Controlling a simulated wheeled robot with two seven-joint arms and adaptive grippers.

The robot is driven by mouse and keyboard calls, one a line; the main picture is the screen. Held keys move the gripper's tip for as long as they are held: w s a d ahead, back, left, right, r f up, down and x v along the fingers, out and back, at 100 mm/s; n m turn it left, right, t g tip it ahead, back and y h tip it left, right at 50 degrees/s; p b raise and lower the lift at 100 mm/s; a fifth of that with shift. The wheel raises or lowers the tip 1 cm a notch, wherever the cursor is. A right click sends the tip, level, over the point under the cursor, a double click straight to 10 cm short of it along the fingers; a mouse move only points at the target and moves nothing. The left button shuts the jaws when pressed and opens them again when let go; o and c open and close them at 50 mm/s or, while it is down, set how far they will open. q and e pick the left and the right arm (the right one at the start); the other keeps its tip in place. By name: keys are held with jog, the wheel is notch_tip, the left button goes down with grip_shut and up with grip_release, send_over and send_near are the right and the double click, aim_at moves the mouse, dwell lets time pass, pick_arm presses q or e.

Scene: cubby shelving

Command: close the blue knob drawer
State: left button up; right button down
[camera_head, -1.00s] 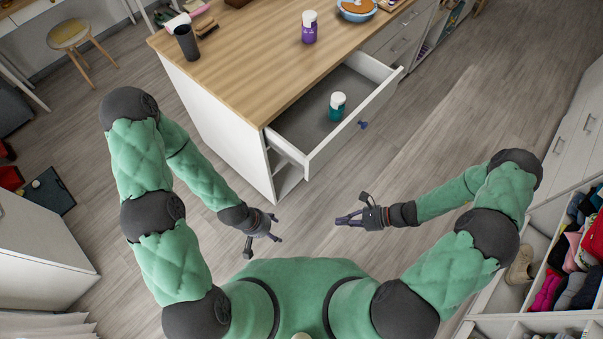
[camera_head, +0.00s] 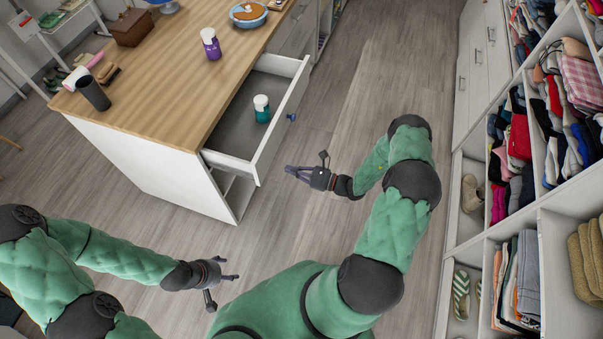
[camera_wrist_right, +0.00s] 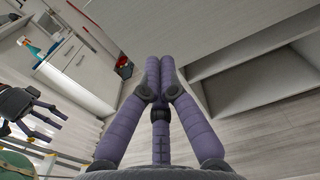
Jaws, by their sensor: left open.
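The white drawer (camera_head: 268,137) with the blue knob (camera_head: 291,117) stands pulled out of the wooden-topped island. A teal bottle with a white cap (camera_head: 262,108) stands inside it. My right gripper (camera_head: 292,171) is below the knob in the head view, apart from the drawer front. In the right wrist view its fingers (camera_wrist_right: 160,62) are together with nothing seen between them. My left gripper (camera_head: 230,274) is open and empty over the floor, further from the drawer. It also shows at the left of the right wrist view (camera_wrist_right: 58,115).
The island top (camera_head: 170,85) holds a purple bottle (camera_head: 211,43), a dark cup (camera_head: 92,93) and a pie dish (camera_head: 248,14). Shelving with folded clothes (camera_head: 520,270) lines the right side. The floor between island and shelving is clear.

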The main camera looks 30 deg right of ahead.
aim_at(265, 162)
jog(key=x, duration=0.7)
jog(key=shift+a+b, duration=0.1)
jog(key=shift+b, duration=0.3)
jog(key=shift+w, duration=0.1)
jog(key=shift+w+a, duration=0.2)
jog(key=b+x, duration=0.5)
jog(key=x, duration=1.5)
jog(key=shift+a+f, duration=0.1)
jog(key=shift+f, duration=0.05)
jog(key=shift+w+a+b, duration=0.4)
jog(key=shift+w, duration=0.1)
jog(key=shift+w+r, duration=0.1)
jog(key=shift+r, duration=0.15)
